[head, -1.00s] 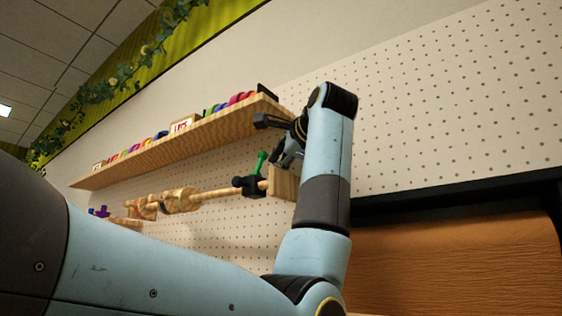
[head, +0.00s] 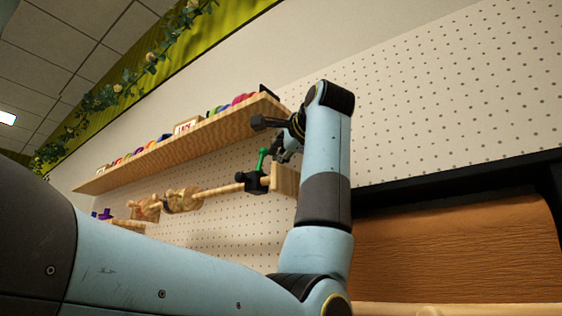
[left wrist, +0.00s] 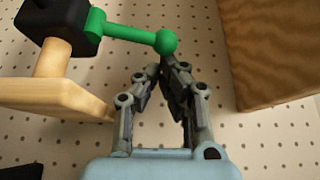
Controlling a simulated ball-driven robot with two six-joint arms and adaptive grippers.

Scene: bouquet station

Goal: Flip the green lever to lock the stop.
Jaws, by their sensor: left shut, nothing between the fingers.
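The green lever (head: 262,160) stands up from the black stop (head: 256,184), which sits on a wooden rod near the rod's right end. In the left wrist view the lever (left wrist: 128,32) runs rightward from the black stop (left wrist: 68,18) to its round green knob (left wrist: 166,41). My left gripper (head: 275,152) is to the right of the lever, close to it. In the left wrist view the fingertips (left wrist: 166,64) are together and empty, just below the knob. I cannot tell whether they touch it. My right gripper is not in view.
The wooden rod (head: 224,189) carries wooden pieces (head: 183,200) and ends at a wooden bracket (head: 285,181). A wooden shelf (head: 180,144) with colourful items runs above, against the pegboard (head: 440,120). Brown wood (left wrist: 270,55) stands right of the fingers in the left wrist view.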

